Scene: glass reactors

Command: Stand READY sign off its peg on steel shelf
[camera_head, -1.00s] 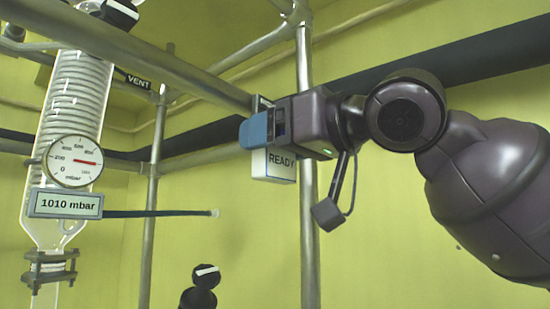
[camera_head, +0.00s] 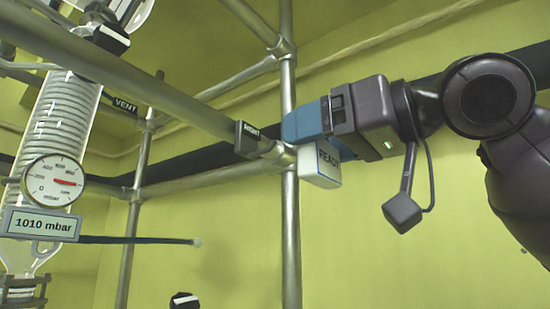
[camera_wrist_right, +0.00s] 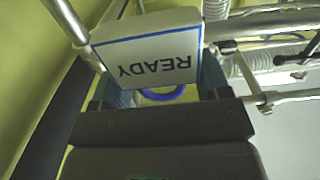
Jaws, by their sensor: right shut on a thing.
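The READY sign (camera_head: 320,167) is a small white block with dark lettering. It hangs tilted below the blue fingers of my right gripper (camera_head: 300,124), beside the upright steel pole in the head view. My right gripper is shut on it. In the right wrist view the sign (camera_wrist_right: 148,48) is close up, its lettering upside down, in front of the fingers. A blue ring (camera_wrist_right: 163,94) shows between the fingers. I cannot make out the peg or the steel shelf. My left gripper is not in view.
A horizontal steel pipe (camera_head: 150,88) with a dark label plate (camera_head: 247,139) ends near my right fingers. The upright pole (camera_head: 290,240) runs close by the sign. A glass coil column (camera_head: 55,125) with a gauge (camera_head: 52,181) and a 1010 mbar display (camera_head: 40,224) stands left.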

